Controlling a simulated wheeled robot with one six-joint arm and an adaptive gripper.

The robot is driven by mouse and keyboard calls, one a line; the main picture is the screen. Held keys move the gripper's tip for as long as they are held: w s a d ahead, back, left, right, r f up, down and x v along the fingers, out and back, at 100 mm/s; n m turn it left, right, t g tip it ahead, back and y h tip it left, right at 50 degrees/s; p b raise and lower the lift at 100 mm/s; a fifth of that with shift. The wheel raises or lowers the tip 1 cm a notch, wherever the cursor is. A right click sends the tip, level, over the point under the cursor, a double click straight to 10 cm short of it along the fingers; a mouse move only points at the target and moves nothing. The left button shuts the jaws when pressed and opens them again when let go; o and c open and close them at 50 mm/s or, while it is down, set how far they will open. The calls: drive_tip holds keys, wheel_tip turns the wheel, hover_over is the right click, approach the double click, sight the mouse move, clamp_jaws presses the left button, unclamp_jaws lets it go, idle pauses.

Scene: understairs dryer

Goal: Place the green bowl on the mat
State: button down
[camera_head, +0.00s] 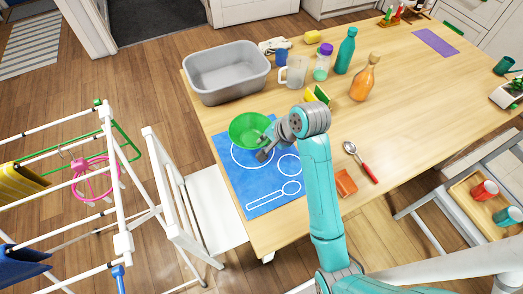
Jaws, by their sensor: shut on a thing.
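The green bowl (247,128) is at the far end of the blue mat (238,180), upright, over its top edge. I cannot tell whether it rests on the mat or is held just above it. The mat lies on the wooden table and carries white outlines of a large circle, a smaller circle and a spoon. My gripper (264,147) is shut on the near right rim of the bowl. My arm hides part of the table to the right of the mat.
A grey basin (226,72) stands behind the bowl. A mug (294,72), a teal bottle (346,50), an orange bottle (365,78) and a yellow-green sponge (317,94) stand beyond my arm. A spoon (360,161) and an orange item (345,183) lie to the right.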

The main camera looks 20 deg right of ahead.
drive_tip(key=shift+f, duration=2.6)
drive_tip(key=c, duration=1.2)
unclamp_jaws()
drive_tip(key=shift+f, duration=0.15)
drive_tip(key=shift+c, duration=0.2)
drive_tip(key=v, duration=1.2)
drive_tip(key=shift+s, duration=0.1)
